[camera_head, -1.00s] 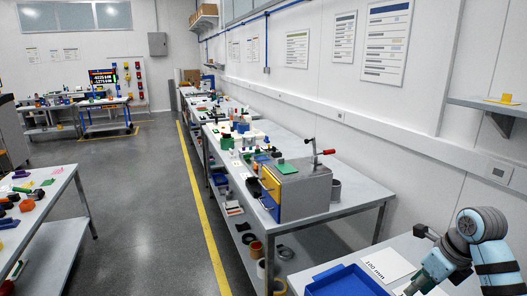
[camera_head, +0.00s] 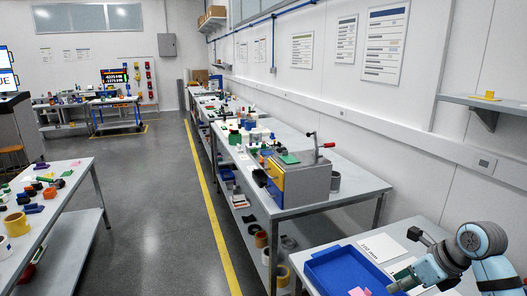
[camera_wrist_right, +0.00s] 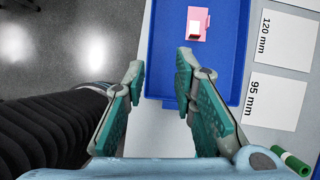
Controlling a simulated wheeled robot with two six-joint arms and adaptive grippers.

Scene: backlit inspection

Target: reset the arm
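My right arm (camera_head: 480,255) reaches in from the lower right in the head view. Its gripper (camera_head: 392,287) is low, by the right side of a blue tray (camera_head: 318,272). In the right wrist view the two teal-padded fingers (camera_wrist_right: 160,68) are spread apart with nothing between them. The near edge of the blue tray (camera_wrist_right: 168,50) lies beyond the fingertips, and a pink piece with a white patch (camera_wrist_right: 197,24) lies in it. My left arm and gripper are not in view.
White sheets marked 120 mm (camera_wrist_right: 284,32) and 95 mm (camera_wrist_right: 272,95) lie right of the tray, with a green cylinder (camera_wrist_right: 292,163) nearby. A bench with a grey box (camera_head: 305,185) stands beyond. A cluttered table (camera_head: 60,200) is at left. Open floor (camera_head: 150,220) lies between.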

